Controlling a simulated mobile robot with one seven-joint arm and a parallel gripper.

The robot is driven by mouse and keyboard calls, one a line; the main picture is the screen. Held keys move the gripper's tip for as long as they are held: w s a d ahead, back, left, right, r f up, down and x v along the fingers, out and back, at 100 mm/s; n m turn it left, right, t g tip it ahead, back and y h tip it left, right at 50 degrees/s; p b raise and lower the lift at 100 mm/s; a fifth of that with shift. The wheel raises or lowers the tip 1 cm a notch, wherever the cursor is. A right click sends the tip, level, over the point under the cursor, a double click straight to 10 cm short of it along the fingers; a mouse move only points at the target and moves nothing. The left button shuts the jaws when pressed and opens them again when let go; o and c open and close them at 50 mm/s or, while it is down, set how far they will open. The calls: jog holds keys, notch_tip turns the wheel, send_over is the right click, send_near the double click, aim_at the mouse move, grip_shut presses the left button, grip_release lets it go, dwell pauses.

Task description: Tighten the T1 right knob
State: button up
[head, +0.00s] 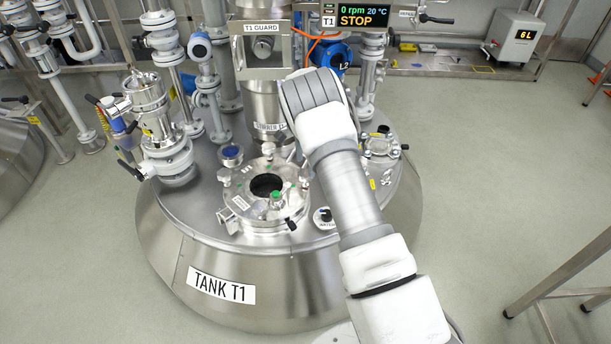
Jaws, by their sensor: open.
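Tank T1 (175,262) is a wide steel vessel in the middle of the head view, with its name label on the front. Its round hatch lid (240,208) has a dark round sight glass (266,185) and several clamp knobs around the rim. The right knob (305,176) stands at the lid's right edge, close to my arm in the picture. A left knob (223,175) and a back knob (268,149) also show. I cannot tell how tight any knob is. My arm rises from the lower right over the tank; my gripper is hidden behind it.
The stirrer column with the T1 guard (263,62) stands behind the hatch. A display (362,17) reads 0 rpm, 20 °C, STOP. Pipes and valves (155,120) crowd the tank's left side. A metal table frame (560,285) stands right; floor between is clear.

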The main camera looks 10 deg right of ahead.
jog(key=n, duration=0.3)
jog(key=shift+n, duration=0.4)
jog(key=n, duration=0.3)
jog(key=shift+n+b, duration=0.3)
jog(key=shift+n, duration=0.1)
jog(key=n, duration=0.3)
jog(key=shift+n, duration=0.4)
jog(key=n, duration=0.3)
jog(key=shift+n, duration=0.4)
jog(key=n, duration=0.7)
jog(key=shift+n, duration=0.4)
jog(key=n, duration=0.3)
jog(key=shift+n, duration=0.4)
jog(key=n, duration=0.3)
jog(key=shift+n, duration=0.4)
notch_tip(320, 180, down, 6)
jog(key=b, duration=0.3)
